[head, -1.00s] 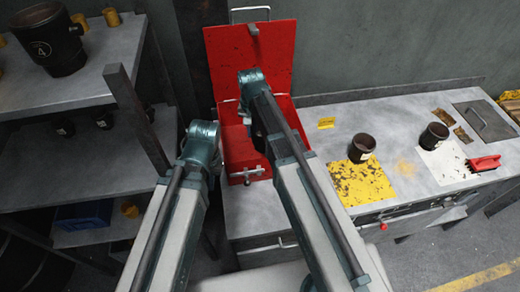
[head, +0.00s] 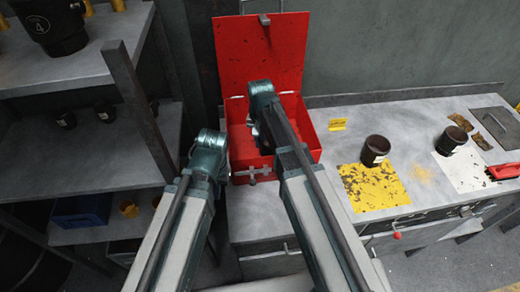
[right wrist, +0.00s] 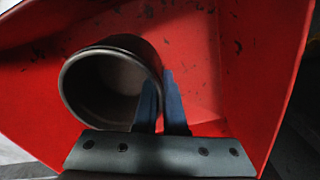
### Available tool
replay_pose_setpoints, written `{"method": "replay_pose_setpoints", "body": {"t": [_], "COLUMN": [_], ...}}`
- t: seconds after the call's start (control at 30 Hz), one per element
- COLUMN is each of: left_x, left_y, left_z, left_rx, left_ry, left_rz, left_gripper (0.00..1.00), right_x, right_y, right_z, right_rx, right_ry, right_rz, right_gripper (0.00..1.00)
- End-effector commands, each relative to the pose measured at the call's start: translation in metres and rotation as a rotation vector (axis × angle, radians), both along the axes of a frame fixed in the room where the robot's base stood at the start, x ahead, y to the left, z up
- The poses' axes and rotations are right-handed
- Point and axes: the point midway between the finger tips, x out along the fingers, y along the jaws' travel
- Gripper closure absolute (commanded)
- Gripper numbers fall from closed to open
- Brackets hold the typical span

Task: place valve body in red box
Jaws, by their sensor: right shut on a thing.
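The open red box (head: 308,128) stands at the left end of the bench in the head view, its lid raised against the wall. My right gripper (right wrist: 163,105) is inside the box space and is shut on a dark cup-shaped valve body (right wrist: 88,88). In the right wrist view its two fingers pinch the cup's right wall, with red walls around it; I cannot tell whether the cup touches the floor. In the head view my right arm mostly hides this cup. My left gripper (head: 208,142) is left of the box; its fingers are hidden.
One dark cup (head: 375,151) stands on a yellow mat (head: 370,190), another (head: 452,140) on a white mat (head: 465,170). A red-handled tool (head: 503,172) lies at the right. A shelf post (head: 138,105) rises left of my left gripper. The bench between box and yellow mat is clear.

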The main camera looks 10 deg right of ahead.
Motion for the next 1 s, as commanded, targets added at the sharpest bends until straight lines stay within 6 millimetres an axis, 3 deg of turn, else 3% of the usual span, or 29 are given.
{"method": "replay_pose_setpoints", "body": {"t": [0.27,0.73,0.77,0.9,1.0], "left_x": [0.000,0.000,0.000,0.000,0.000], "left_y": [0.000,0.000,0.000,0.000,0.000], "left_z": [-0.033,-0.037,-0.036,-0.035,-0.035], "left_rx": [0.000,0.000,0.000,0.000,0.000], "left_ry": [0.000,0.000,0.000,0.000,0.000], "left_rz": [0.000,0.000,0.000,0.000,0.000], "left_gripper": [1.00,1.00,1.00,1.00,1.00], "right_x": [0.000,0.000,0.000,0.000,0.000], "right_y": [0.000,0.000,0.000,0.000,0.000], "right_z": [-0.033,-0.036,-0.036,-0.035,-0.035], "right_rx": [-0.001,-0.001,0.000,0.000,0.000], "right_ry": [0.000,0.000,0.000,0.000,0.000], "right_rz": [0.000,0.000,0.000,0.000,0.000], "right_gripper": [1.00,1.00,0.88,0.63,0.62]}}
